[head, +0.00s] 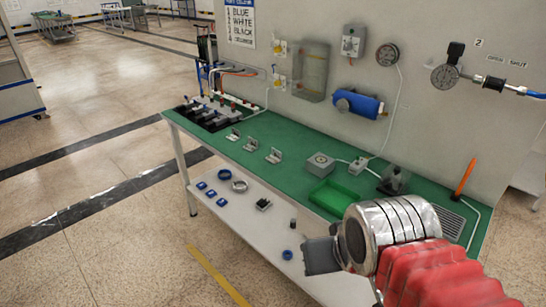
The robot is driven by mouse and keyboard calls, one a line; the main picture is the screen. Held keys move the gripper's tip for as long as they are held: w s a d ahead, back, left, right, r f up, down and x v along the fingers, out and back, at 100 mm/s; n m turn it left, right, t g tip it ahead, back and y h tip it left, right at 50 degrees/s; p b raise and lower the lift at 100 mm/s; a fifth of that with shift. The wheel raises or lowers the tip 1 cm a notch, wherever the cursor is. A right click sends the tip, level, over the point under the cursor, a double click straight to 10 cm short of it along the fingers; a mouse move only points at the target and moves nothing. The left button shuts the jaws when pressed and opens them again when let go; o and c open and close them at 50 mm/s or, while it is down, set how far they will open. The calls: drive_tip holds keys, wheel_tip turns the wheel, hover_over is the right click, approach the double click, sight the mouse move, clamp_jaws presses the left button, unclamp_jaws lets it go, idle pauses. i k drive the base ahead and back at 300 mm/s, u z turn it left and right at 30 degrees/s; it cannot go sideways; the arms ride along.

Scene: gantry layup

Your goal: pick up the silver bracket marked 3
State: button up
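Three small silver brackets stand in a slanting row on the green bench top (300,150), left of its middle: a far-left bracket (233,134), a middle bracket (251,145) and a near-right bracket (274,155). Their markings are too small to read, so I cannot tell which one is marked 3. My gripper (318,256) is at the lower right, in front of the bench and well apart from the brackets. Its fingers show only as a dark grey block seen from behind, so whether it is open or shut is unclear.
A green tray (337,199) and a grey box (320,164) stand right of the brackets. A black rack (205,113) with cables is at the bench's left end. A lower white shelf (235,208) holds blue parts and rings. A grey panel (320,30) rises behind.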

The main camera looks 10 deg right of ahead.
sight(275, 158)
drive_tip(key=u, duration=0.05)
drive_tip(key=i, duration=0.95)
drive_tip(key=z, duration=0.05)
drive_tip(key=k, duration=0.6)
drive_tip(key=u, duration=0.6)
drive_tip(key=i, duration=1.3)
drive_tip(key=z, duration=0.05)
